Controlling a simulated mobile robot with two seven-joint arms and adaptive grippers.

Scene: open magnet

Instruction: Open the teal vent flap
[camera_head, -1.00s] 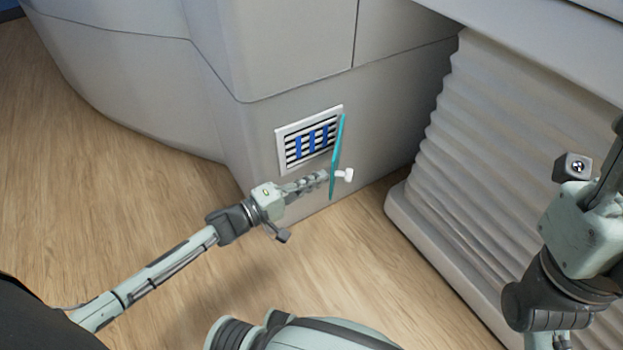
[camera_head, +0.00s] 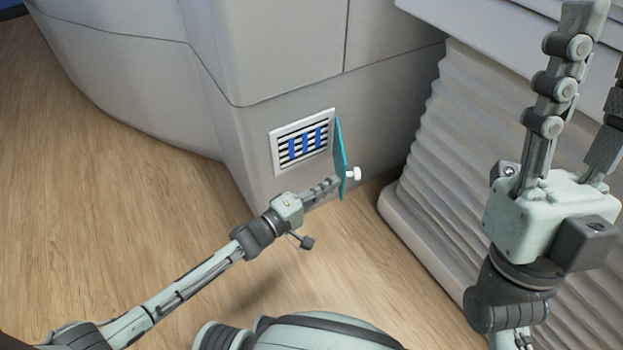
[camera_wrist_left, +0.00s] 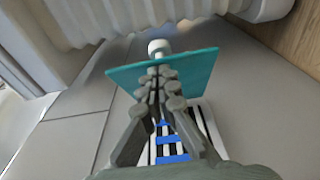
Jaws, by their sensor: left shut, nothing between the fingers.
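The teal vent flap (camera_head: 341,158) stands swung out from the right side of the white-framed vent (camera_head: 273,153), with a white knob (camera_head: 354,174) on its outer face. In the left wrist view the flap (camera_wrist_left: 195,68) spans the area ahead of the fingers, and the knob (camera_wrist_left: 158,46) shows beyond it. My left gripper (camera_head: 336,182) is shut and empty on the flap's inner side, its fingertips at the flap; exact contact is hard to tell. My right gripper (camera_head: 603,45) is raised at the right, its fingers spread and empty, away from the flap.
Blue bars (camera_head: 306,145) and dark slats show in the uncovered vent. A pale ribbed housing (camera_head: 455,150) stands right of the flap. Wood floor (camera_head: 130,200) is clear at the left.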

